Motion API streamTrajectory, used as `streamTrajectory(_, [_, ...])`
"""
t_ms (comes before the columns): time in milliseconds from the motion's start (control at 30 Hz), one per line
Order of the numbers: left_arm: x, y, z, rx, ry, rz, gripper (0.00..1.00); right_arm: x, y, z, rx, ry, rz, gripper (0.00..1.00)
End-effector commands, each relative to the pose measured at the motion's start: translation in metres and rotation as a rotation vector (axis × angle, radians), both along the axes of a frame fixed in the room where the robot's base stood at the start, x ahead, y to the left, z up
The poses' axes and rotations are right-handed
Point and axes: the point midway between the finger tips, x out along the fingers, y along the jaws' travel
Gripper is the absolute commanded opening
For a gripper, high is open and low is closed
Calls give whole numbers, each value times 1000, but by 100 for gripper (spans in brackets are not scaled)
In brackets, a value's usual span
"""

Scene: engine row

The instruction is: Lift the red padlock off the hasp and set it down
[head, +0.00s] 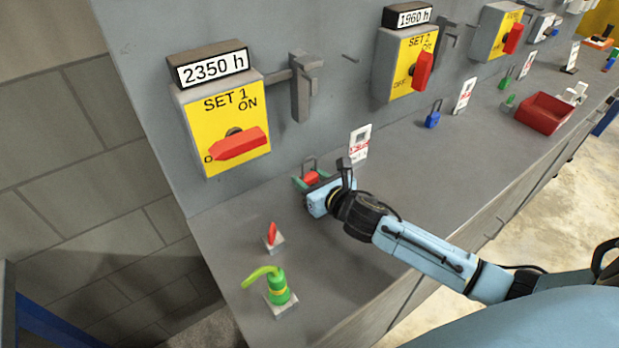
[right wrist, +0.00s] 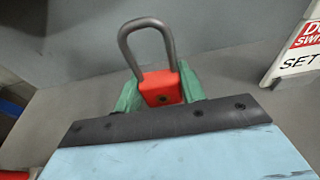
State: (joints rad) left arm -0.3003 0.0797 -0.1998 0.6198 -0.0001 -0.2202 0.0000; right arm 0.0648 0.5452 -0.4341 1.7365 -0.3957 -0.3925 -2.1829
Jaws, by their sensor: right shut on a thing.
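The red padlock (head: 311,178) has a grey shackle that points up. It is low near the back of the bench, below and apart from the grey bracket (head: 302,88) on the wall, which may be the hasp. In the right wrist view the padlock's red body (right wrist: 160,88) sits between the green fingers of my right gripper (right wrist: 160,92). My right gripper (head: 312,183) is shut on the padlock's body. The shackle stands free, with nothing through it. The padlock's underside is hidden, so I cannot tell if it touches the bench. My left gripper is out of view.
A white tag stand (head: 359,143) stands just right of the padlock. A small red piece (head: 272,234) and a green object (head: 278,289) stand on the bench's front left. A blue padlock (head: 432,119) and red tray (head: 545,112) are farther right. The bench between is clear.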

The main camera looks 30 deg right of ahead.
Motion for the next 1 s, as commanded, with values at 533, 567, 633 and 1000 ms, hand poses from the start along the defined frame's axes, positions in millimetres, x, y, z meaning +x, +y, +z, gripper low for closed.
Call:
streamTrajectory(533, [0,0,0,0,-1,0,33,0,0,0,0,1,0,65])
streamTrajectory(567, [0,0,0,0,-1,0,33,0,0,0,0,1,0,65])
streamTrajectory(633, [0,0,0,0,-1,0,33,-2,0,0,0,1,0,65])
streamTrajectory(1000, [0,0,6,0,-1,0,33,-57,-8,14,-2,3,2,65])
